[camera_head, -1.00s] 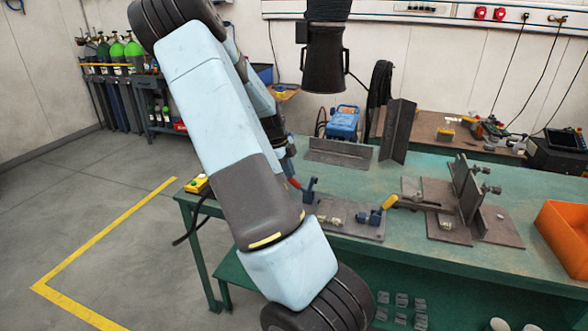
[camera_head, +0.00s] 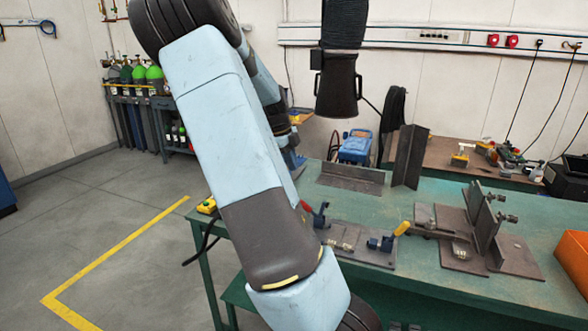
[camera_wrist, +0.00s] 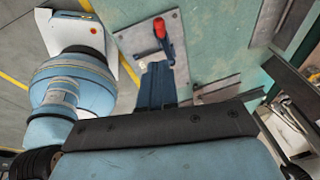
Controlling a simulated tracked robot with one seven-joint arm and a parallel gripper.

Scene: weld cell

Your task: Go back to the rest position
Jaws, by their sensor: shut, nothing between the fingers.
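My arm (camera_head: 225,125) fills the left middle of the head view, over the bench's left end. My gripper (camera_wrist: 157,85) shows in the wrist view as dark blue fingers, close together with nothing seen between them, beyond a dark bar and light blue body. In the head view I cannot make it out. In the wrist view, a clamp's red handle (camera_wrist: 160,28) shows just past the fingers, above a metal plate (camera_wrist: 178,22). I cannot tell how high the fingers are above the plate.
The green bench (camera_head: 440,195) carries a fixture plate with blue clamps (camera_head: 385,243), an upright steel angle (camera_head: 409,157) and a bracketed fixture (camera_head: 480,225). An orange bin (camera_head: 575,260) is at the right. A dark hood (camera_head: 338,85) hangs above. The floor at left is clear.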

